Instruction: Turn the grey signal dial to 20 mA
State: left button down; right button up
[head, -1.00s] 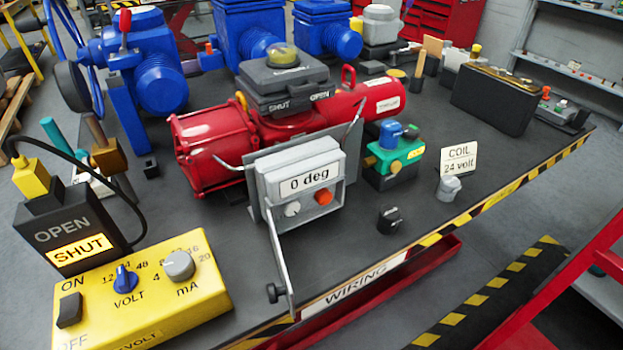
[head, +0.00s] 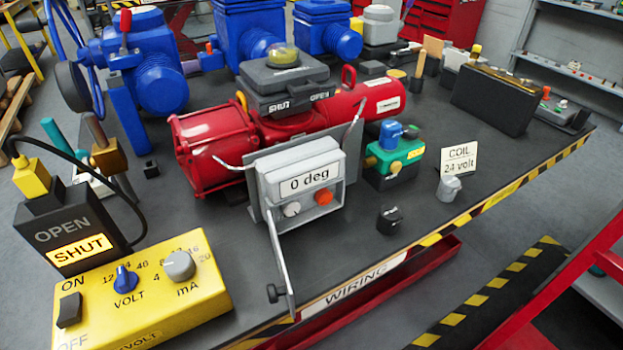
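The grey signal dial (head: 180,266) sits on the right of the yellow control box (head: 140,305), above the label "mA". Numbers from 4 up to 20 are printed around it. A small pale mark shows on the dial's left side, but I cannot read its exact setting. The blue volt dial (head: 125,279) is to its left, and a black ON/OFF switch (head: 70,310) is at the box's left end. Neither of my grippers shows in the head view.
Behind the box stands a black indicator (head: 62,228) with "SHUT" lit. A black cable arches beside it. The red actuator (head: 205,150) and grey panel reading "0 deg" (head: 300,185) stand to the right. A lever (head: 282,250) hangs near the table's front edge.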

aim_at(179, 267)
jog(key=j+u, duration=0.1)
jog(key=u, duration=0.25)
jog(key=j+u, duration=0.15)
jog(key=u, duration=0.15)
jog(key=j+u, duration=0.15)
jog(key=u, duration=0.2)
